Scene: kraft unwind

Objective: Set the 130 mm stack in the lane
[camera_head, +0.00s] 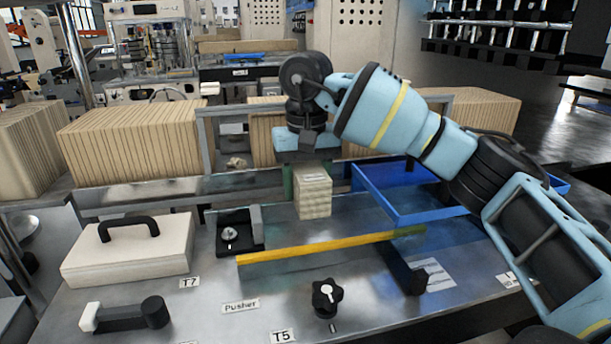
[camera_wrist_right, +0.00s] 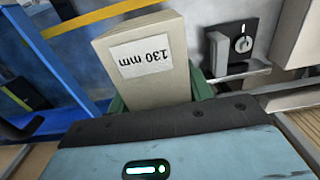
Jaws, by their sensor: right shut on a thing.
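The 130 mm stack (camera_head: 313,197) is a pale block with fine layers, upright below my right gripper (camera_head: 312,172). In the right wrist view its label reads "130 mm" upside down on the stack (camera_wrist_right: 150,85). The green fingers of my right gripper (camera_wrist_right: 160,98) are shut on its two sides. In the head view the stack is over the metal deck behind the yellow bar; I cannot tell whether its bottom touches the deck. Rows of kraft stacks (camera_head: 130,142) stand behind a metal rail (camera_head: 150,192) at the back. My left gripper is not in view.
A blue tray (camera_head: 400,205) lies right of the stack. A yellow bar (camera_head: 320,246) crosses the deck in front. A black switch block (camera_head: 238,236) and a cream case with a black handle (camera_head: 130,252) are to the left. A black knob (camera_head: 327,298) and a lever (camera_head: 125,315) are nearer.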

